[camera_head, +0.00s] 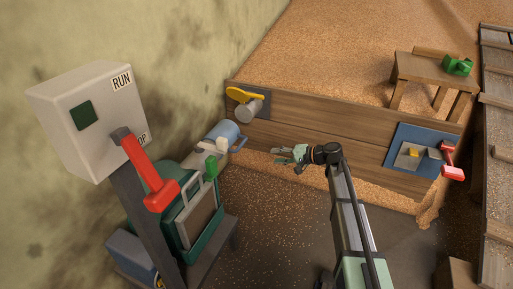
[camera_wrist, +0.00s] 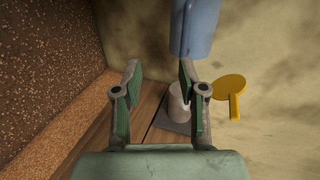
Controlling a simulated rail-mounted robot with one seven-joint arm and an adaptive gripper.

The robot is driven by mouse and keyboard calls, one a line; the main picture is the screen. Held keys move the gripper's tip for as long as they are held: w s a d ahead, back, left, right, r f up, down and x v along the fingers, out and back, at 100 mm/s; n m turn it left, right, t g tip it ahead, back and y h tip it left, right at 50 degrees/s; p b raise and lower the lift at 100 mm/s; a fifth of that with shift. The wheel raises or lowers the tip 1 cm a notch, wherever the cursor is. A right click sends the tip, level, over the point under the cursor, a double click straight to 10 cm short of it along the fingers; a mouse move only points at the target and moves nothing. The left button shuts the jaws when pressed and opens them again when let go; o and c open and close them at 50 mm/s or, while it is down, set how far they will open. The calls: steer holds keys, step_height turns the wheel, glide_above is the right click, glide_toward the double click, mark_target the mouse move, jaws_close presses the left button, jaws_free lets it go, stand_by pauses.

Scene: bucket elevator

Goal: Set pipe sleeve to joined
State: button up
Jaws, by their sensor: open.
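The blue cylinder (camera_head: 222,132), which I take to be the pipe sleeve, has a looped handle (camera_head: 240,144) on its right side. It lies between a pale pipe piece and the grey pipe stub (camera_head: 249,111) on the wooden wall. In the wrist view the blue cylinder (camera_wrist: 194,28) shows at the top, with a visible gap to the stub (camera_wrist: 178,98). My gripper (camera_head: 281,156) is open and empty, to the right of the sleeve and apart from it.
A yellow flap (camera_head: 245,95) sits by the stub. A switch box (camera_head: 84,98) with a red lever (camera_head: 150,175) stands at left, above a green machine (camera_head: 178,228). At right are a blue panel (camera_head: 402,166) and a wooden table (camera_head: 430,72). Grain-strewn floor is open between.

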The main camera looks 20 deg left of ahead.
steer(key=w+r, duration=0.2)
steer(key=y+b, duration=0.1)
steer(key=b, duration=0.4)
glide_toward(241, 145)
steer(key=x, duration=0.7)
steer(key=w+x, duration=0.1)
steer(key=x, duration=0.2)
steer(key=shift+a+f, duration=0.15)
steer(key=shift+f, duration=0.2)
jaws_close()
